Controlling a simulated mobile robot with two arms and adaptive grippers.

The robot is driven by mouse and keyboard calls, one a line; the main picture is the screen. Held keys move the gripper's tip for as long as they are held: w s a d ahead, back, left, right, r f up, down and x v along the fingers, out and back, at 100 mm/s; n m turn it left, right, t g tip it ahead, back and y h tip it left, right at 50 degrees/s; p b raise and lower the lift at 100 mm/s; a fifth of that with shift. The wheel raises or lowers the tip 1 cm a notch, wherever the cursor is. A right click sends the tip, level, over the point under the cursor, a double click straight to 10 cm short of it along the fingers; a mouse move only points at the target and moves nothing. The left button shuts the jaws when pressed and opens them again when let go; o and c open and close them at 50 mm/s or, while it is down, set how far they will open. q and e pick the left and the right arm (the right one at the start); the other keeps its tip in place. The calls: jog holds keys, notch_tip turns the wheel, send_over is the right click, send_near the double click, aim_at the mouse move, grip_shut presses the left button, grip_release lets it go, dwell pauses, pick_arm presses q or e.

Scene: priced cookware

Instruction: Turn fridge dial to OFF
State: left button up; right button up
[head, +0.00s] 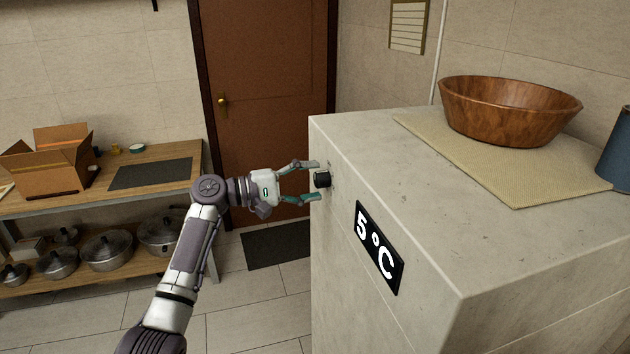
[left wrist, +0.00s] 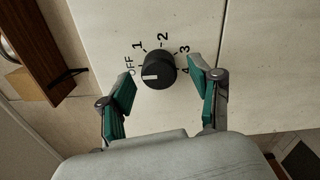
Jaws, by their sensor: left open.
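The fridge (head: 340,240) is a pale, stone-like block with a black "5 °C" display (head: 379,248) on its side. Its black dial (head: 322,180) sits near the far corner. In the left wrist view the round dial (left wrist: 159,69) has marks OFF, 1, 2, 3 and 4 around it. Its white pointer line lies on the left part of the knob, on the OFF side. My left gripper (head: 319,181) is open, with one green-padded finger on each side of the dial. I cannot tell whether the pads touch it. My right gripper is not in view.
A wooden bowl (head: 508,112) on a woven mat (head: 530,185) and a blue container (head: 617,150) stand on the fridge top. A shelf table (head: 155,155) with an open box (head: 50,165) and lidded pots stands at left. A brown door (head: 265,90) is behind.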

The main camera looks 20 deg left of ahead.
pick_arm(q)
jog(key=v, duration=1)
jog(key=shift+s+a, duration=0.25)
jog(key=shift+a, duration=0.1)
jog(key=shift+f, duration=0.1)
